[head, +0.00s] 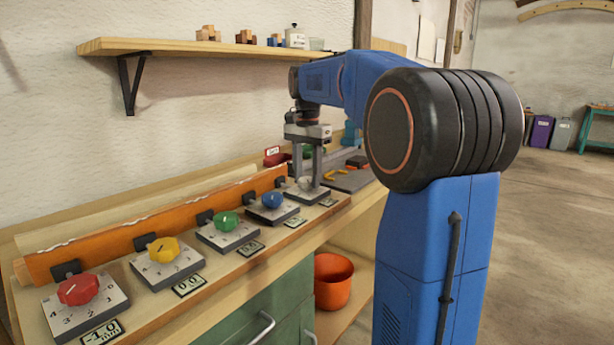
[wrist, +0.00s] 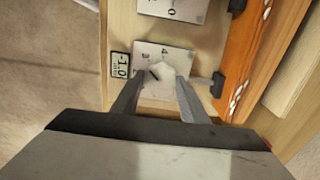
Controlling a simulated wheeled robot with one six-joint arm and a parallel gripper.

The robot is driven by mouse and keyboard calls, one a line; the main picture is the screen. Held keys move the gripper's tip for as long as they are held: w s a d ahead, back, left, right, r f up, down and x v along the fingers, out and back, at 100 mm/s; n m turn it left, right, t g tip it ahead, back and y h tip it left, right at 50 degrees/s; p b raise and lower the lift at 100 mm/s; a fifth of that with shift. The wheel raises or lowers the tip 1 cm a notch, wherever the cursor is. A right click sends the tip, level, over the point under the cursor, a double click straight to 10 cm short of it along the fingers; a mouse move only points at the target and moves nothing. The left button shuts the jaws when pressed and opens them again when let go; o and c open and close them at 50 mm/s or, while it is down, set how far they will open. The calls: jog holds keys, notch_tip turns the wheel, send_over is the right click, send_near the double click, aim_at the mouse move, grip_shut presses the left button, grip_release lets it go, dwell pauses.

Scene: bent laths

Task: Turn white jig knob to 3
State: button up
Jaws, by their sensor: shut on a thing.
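The white jig knob (wrist: 164,73) sits on a pale dial plate (wrist: 180,56) with dark numerals. In the head view the white knob (head: 305,183) is the farthest in the row, largely hidden by my fingers. My gripper (head: 307,181) points down over it, with a finger on either side. In the wrist view my gripper (wrist: 157,88) is shut on the knob. A dark pointer mark shows on the knob's left part, near small numerals I read uncertainly as 3 and 4. The small display (wrist: 121,66) beside the plate reads about -1.0.
Red (head: 78,289), yellow (head: 163,249), green (head: 226,221) and blue (head: 272,200) knobs stand on similar plates along the bench. An orange lath (head: 120,238) runs behind them. A shelf (head: 190,47) hangs above. An orange bucket (head: 333,281) stands below the bench.

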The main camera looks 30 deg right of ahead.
aim_at(307, 179)
dwell(0.5)
jog(key=o, duration=1.1)
jog(key=shift+c, duration=0.2)
notch_tip(307, 179, up, 18)
jog(key=shift+f, duration=0.25)
